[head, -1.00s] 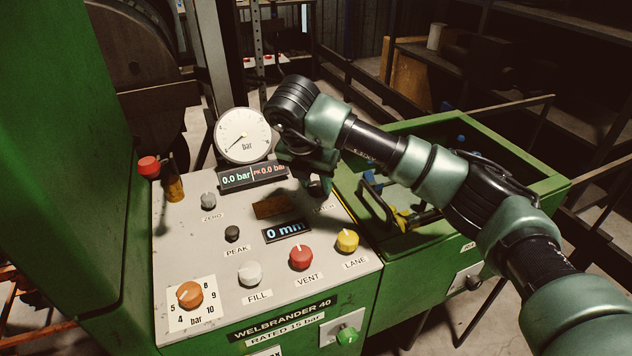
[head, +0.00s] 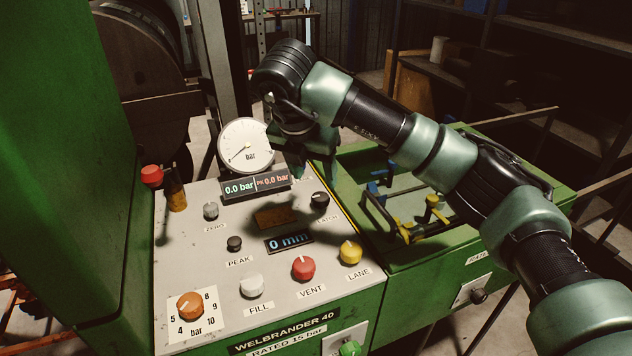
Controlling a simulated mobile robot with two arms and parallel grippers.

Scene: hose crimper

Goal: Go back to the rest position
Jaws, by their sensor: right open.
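My right gripper (head: 314,172) hangs above the far right of the grey control panel (head: 205,265), fingers pointing down, open and empty. It is just beyond a black knob (head: 319,200) and apart from it. The right arm reaches in from the lower right, across the green tray section. A round dial gauge (head: 246,146) stands left of the gripper, its needle low. The pressure display (head: 256,184) below it reads 0.0 bar, and the lower display (head: 289,242) reads 0 mm. My left gripper is not in view.
The panel carries orange (head: 190,305), white (head: 251,285), red (head: 303,267) and yellow (head: 350,252) knobs. A red button (head: 151,175) stands at its far left. A green open tray (head: 470,255) with blue and yellow-handled parts lies right. A tall green cabinet (head: 60,150) bounds the left.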

